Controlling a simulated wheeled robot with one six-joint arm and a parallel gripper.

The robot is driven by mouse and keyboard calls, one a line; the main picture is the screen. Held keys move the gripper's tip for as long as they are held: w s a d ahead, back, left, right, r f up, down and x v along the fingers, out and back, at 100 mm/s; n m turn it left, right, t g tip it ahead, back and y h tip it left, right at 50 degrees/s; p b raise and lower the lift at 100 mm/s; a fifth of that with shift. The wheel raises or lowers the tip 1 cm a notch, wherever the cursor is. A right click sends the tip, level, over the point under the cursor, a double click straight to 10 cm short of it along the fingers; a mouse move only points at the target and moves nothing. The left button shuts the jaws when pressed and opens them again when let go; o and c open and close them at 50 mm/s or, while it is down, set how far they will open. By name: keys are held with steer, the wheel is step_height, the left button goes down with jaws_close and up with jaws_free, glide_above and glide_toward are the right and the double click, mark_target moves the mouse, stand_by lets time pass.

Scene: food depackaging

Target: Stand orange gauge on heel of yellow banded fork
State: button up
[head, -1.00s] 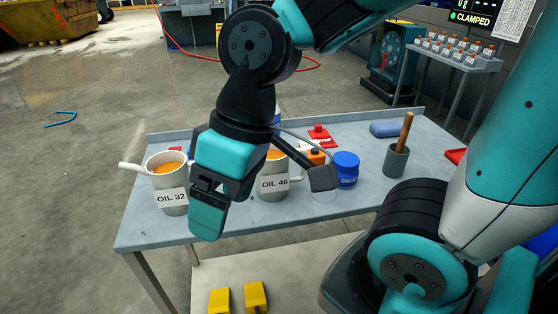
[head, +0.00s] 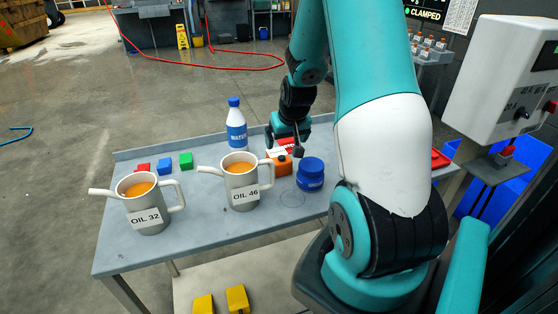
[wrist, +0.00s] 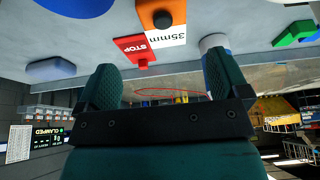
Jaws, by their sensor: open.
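The orange gauge (head: 278,164), a small orange block with a black knob and a white "35mm" label, sits on the grey table. It also shows at the top of the wrist view (wrist: 155,8). My gripper (head: 288,142) is just behind it in the head view, with its fingers apart. In the wrist view my gripper (wrist: 158,85) has nothing between its fingertips, and the gauge is apart from them. Two yellow forks (head: 237,299) (head: 203,305) stick up at the bottom of the head view, cut off by its edge. I cannot make out a band on either.
A blue jar (head: 310,176) stands right of the gauge, and a red STOP block (wrist: 134,50) lies beside it. A mug marked OIL 46 (head: 241,178), another marked OIL 32 (head: 144,205) and a white-and-blue bottle (head: 236,125) stand to the left.

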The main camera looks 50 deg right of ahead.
mark_target(283, 156)
steer(key=x, duration=0.6)
steer(key=shift+p, duration=0.4)
steer(key=shift+w+a+p+x, duration=0.15)
steer(key=shift+p+x, duration=0.3)
steer(key=shift+x, duration=0.85)
steer(key=shift+w+a+p+x, duration=0.1)
steer(key=shift+p+x, duration=0.35)
steer(key=shift+x, duration=0.8)
steer(key=shift+r, duration=0.1)
steer(key=c, duration=1.3)
